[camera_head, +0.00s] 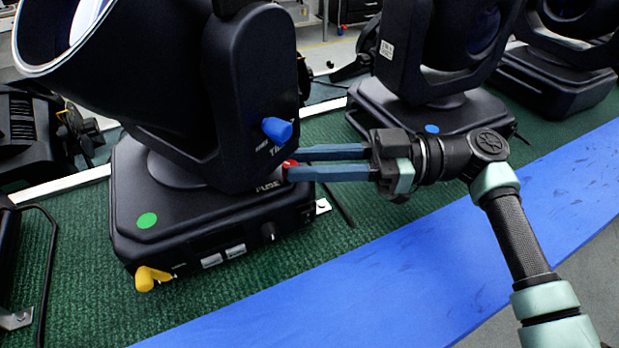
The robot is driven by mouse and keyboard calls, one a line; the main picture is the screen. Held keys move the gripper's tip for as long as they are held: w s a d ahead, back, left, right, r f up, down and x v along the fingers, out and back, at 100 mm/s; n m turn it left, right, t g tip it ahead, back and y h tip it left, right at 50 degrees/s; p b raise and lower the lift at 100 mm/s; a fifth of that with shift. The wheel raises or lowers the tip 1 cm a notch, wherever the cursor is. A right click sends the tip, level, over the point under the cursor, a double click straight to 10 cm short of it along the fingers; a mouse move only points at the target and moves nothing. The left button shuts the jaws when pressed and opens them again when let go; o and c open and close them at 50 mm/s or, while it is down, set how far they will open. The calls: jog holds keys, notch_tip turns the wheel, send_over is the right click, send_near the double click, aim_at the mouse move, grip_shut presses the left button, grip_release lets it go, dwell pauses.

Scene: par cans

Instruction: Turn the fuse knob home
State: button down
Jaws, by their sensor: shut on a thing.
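The fuse knob (289,164) is small and red, on the lower right of the near moving-head light (150,220), just above the printed word FUSE. My gripper (288,164) reaches in from the right with its two long blue-grey fingers level. Its fingertips are shut on the red knob, one above and one below. The fingers cover part of the knob, so I cannot tell how far it is turned.
A blue knob (277,130) sticks out just above my fingertips. A yellow knob (150,278) is at the base's front corner. More lights (420,110) stand behind and right. A blue strip (400,285) runs along the front of the green surface (345,225), largely clear.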

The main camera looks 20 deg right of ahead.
jog(key=shift+f+n+g+y+b, duration=0.2)
jog(key=shift+n+g+y+b, duration=0.15)
jog(key=shift+g, duration=0.35)
jog(key=c, duration=1)
grip_release()
jog(key=shift+d+r, duration=0.1)
jog(key=shift+r, duration=0.05)
